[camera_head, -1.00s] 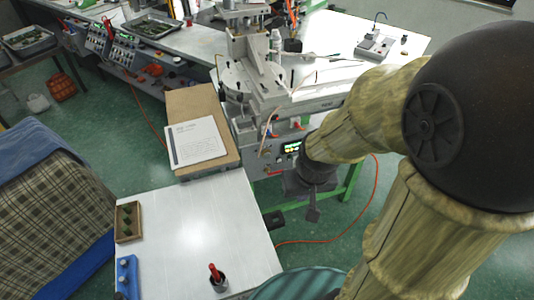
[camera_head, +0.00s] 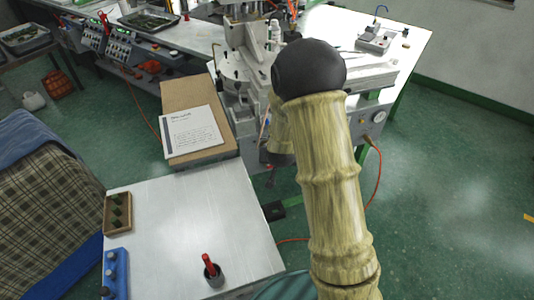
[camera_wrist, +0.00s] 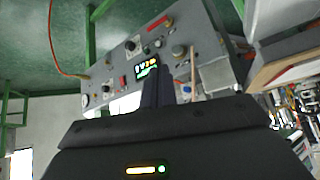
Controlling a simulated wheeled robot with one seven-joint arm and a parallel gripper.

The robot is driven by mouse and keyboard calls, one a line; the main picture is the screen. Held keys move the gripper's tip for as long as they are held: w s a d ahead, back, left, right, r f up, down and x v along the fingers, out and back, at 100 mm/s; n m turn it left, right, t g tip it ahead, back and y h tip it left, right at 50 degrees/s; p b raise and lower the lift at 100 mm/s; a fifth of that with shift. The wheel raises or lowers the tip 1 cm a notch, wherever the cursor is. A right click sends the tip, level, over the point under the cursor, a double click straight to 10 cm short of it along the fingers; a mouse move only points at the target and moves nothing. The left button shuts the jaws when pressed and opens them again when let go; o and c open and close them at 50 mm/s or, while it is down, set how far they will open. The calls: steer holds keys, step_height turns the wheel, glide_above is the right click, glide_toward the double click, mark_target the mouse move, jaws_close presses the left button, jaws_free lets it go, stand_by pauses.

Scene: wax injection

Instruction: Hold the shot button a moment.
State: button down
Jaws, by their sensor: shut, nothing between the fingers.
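The grey control panel (camera_wrist: 205,38) of the wax machine fills the upper part of the wrist view. It carries a small lit display (camera_wrist: 147,69), several round knobs and buttons, and a red strip. I cannot tell which of these is the shot button. My gripper (camera_wrist: 158,84) is shut and empty, with its fingertips just below the display in the picture. Whether the tips touch the panel is not clear. In the head view my arm hides the gripper and most of the panel; a gauge (camera_head: 380,117) shows at the machine's right end.
A white table (camera_head: 185,225) in front holds a red-handled tool in a dark cup (camera_head: 212,271), a small wooden tray (camera_head: 117,228) and a blue rack (camera_head: 116,290). A cardboard box (camera_head: 190,90) with a printed sheet stands beyond. An orange hose (camera_head: 377,190) hangs beside the machine.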

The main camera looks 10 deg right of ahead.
steer(key=w+f+t+h+b, duration=0.1)
steer(key=w+f, duration=0.2)
steer(key=f, duration=0.4)
steer(key=w+d+f+m+t+h+b, duration=0.1)
steer(key=w+f+b, duration=0.1)
steer(key=f, duration=0.5)
steer(key=shift+w+d+t+h, duration=0.3)
steer(key=shift+w+h, duration=0.1)
steer(key=shift+w, duration=0.4)
steer(key=w+a, duration=0.1)
steer(key=w, duration=0.7)
steer(key=shift+w+a, duration=0.3)
steer(key=shift+w, duration=0.05)
steer(key=shift+s+d, duration=0.1)
steer(key=shift+w+b, duration=0.2)
steer(key=shift+b, duration=0.1)
steer(key=shift+w, duration=0.3)
